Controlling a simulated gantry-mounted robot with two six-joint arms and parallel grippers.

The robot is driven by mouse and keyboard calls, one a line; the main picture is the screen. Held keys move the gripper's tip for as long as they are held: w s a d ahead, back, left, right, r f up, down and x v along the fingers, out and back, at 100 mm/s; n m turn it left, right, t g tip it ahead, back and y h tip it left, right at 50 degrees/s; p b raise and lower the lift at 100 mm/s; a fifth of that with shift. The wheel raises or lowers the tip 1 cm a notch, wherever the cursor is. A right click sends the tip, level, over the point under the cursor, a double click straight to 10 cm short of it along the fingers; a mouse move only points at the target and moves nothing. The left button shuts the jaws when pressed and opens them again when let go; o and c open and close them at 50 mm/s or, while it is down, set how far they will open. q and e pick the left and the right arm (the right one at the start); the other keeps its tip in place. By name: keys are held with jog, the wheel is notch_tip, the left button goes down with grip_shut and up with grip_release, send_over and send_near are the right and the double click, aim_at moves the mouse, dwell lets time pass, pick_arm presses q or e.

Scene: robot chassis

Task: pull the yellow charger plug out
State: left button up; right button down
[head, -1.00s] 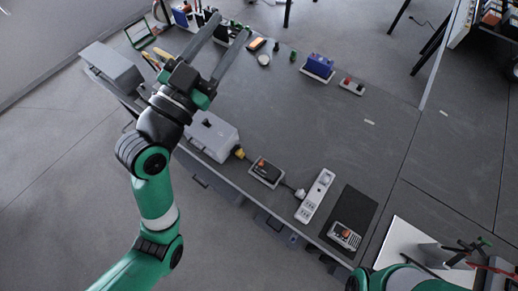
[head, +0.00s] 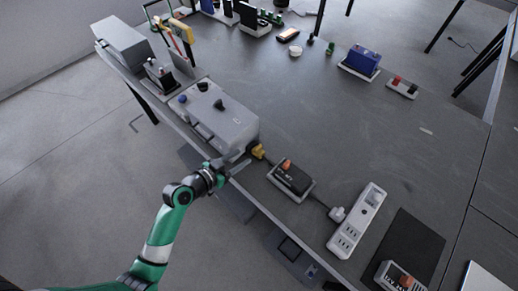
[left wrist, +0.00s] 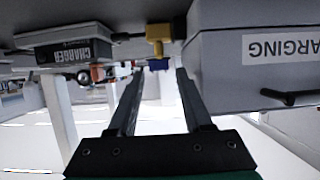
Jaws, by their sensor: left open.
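The yellow charger plug (head: 258,151) sits at the right end of the grey charging box (head: 235,128), near the table's front edge. In the left wrist view, the plug (left wrist: 158,33) shows beyond the fingertips, with a blue part at its lower end. My left gripper (head: 238,166) is just in front of the box, beside the plug. In the left wrist view its fingers (left wrist: 161,72) are open, with the plug roughly in line with the gap. I see nothing held, and contact cannot be told. The black charger (head: 290,180) stands right of the plug. My right gripper is not in view.
A white power strip (head: 357,222) and a dark mat (head: 412,248) lie further right. A blue block (head: 363,60) and a red-and-black terminal block (head: 402,87) stand at the back. The table's middle is clear.

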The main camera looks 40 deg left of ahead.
aim_at(257, 148)
pick_arm(q)
jog(key=b+x, duration=0.3)
jog(key=x, duration=0.7)
jog(key=shift+w, duration=0.2)
jog(key=shift+c, duration=0.2)
grip_shut()
dwell(0.6)
